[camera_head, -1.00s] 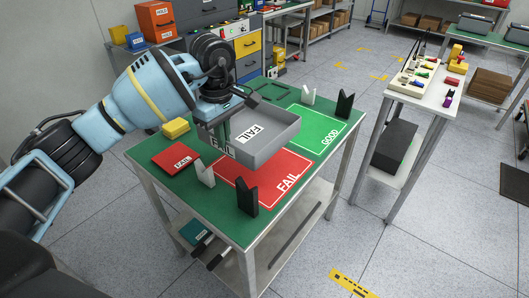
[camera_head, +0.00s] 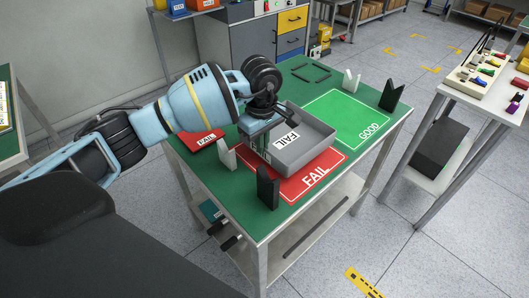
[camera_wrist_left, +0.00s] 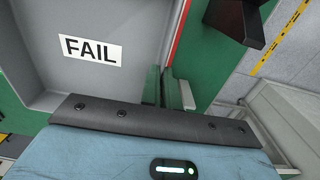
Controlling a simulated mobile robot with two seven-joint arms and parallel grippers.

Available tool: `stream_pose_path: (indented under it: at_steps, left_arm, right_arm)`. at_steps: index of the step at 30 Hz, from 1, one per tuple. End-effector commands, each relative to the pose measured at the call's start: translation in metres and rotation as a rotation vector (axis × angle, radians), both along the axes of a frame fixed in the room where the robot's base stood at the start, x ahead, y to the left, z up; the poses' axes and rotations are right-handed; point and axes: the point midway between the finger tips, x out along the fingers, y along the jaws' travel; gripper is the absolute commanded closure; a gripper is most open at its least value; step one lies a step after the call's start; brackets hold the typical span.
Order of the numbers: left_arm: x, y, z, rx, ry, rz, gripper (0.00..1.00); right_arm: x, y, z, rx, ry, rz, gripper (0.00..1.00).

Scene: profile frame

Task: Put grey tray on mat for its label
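The grey tray (camera_head: 318,143), with a white FAIL label inside, is level at the red FAIL mat (camera_head: 288,189). The mat's front part shows beyond the tray. I cannot tell whether a small gap is left under the tray. My left gripper (camera_head: 256,150) is at the tray's left wall. In the left wrist view its green-padded fingers (camera_wrist_left: 167,92) stand on either side of the tray's wall and look closed on it; the tray floor (camera_wrist_left: 65,85) with the FAIL label lies beside them. The right gripper is not in view.
The green GOOD mat (camera_head: 345,117) lies bare behind, on the green table (camera_head: 197,168). Black brackets (camera_head: 268,187) (camera_head: 391,93) and white brackets (camera_head: 226,154) (camera_head: 351,82) stand by the mats. Another table (camera_head: 470,98) stands right.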

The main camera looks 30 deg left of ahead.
Motion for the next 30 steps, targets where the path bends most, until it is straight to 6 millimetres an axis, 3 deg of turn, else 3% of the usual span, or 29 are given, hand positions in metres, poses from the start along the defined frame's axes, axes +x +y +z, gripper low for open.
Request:
stream_pose_path:
  at_steps: [8, 16, 28, 30]
  left_arm:
    - [0.001, 0.0, -0.006, 0.0, -0.002, 0.0, 1.0]
    - [0.0, -0.001, -0.038, -0.002, -0.002, 0.0, 1.0]
    - [0.0, 0.0, -0.043, -0.001, -0.002, 0.0, 1.0]
    - [0.0, 0.0, -0.044, 0.001, 0.0, 0.0, 0.9]
  right_arm:
    - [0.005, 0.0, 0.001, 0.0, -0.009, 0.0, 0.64]
    - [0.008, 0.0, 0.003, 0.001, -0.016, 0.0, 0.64]
    - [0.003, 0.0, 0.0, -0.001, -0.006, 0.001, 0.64]
    - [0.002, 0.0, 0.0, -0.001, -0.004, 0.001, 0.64]
